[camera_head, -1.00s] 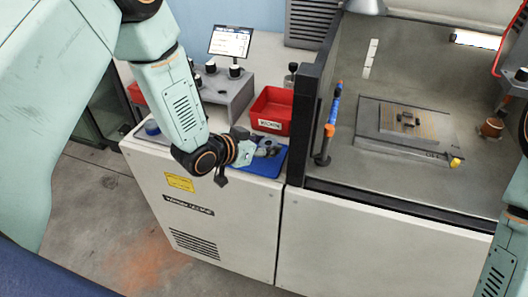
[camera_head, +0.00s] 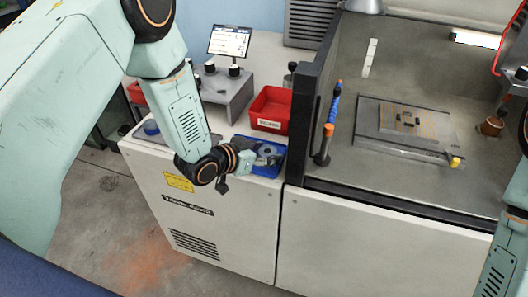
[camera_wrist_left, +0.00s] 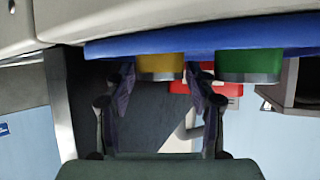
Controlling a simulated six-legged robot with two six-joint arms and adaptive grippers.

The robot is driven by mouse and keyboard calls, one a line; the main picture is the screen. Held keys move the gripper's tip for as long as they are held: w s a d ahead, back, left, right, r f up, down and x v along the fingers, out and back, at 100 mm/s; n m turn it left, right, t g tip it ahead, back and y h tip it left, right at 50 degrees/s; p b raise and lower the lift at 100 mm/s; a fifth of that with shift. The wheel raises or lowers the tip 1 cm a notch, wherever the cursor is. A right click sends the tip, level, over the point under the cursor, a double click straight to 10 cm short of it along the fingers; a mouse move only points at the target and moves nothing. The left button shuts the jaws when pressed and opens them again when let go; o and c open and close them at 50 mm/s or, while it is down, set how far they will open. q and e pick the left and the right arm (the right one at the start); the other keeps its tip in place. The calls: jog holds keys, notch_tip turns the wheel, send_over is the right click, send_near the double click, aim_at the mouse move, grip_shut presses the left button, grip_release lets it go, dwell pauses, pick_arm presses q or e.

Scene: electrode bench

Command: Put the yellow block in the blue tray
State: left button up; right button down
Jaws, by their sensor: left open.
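The blue tray (camera_head: 266,171) lies at the front edge of the white cabinet top, partly covered by my left gripper (camera_head: 268,154). In the left wrist view, the tray (camera_wrist_left: 200,40) runs across the top as a blue band. The yellow block (camera_wrist_left: 160,66) shows right against this band, with a green block (camera_wrist_left: 248,66) beside it. I cannot tell how either block rests on it. My left gripper (camera_wrist_left: 161,84) is open, its fingers on either side of the yellow block in the picture; contact cannot be told. The yellow block is not discernible in the head view.
A red bin (camera_head: 268,122) stands behind the tray. A grey stand with dark knobs (camera_head: 228,90) and a small screen (camera_head: 231,41) are further back. A dark upright frame (camera_head: 303,120) rises just right of the tray, beside the machine bay.

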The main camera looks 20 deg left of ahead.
pick_arm(q)
jog(key=shift+s+a+r, duration=0.1)
jog(key=shift+a+r, duration=0.05)
jog(key=shift+r, duration=0.1)
jog(key=p+v, duration=0.1)
jog(key=v, duration=1)
jog(key=shift+s, duration=0.4)
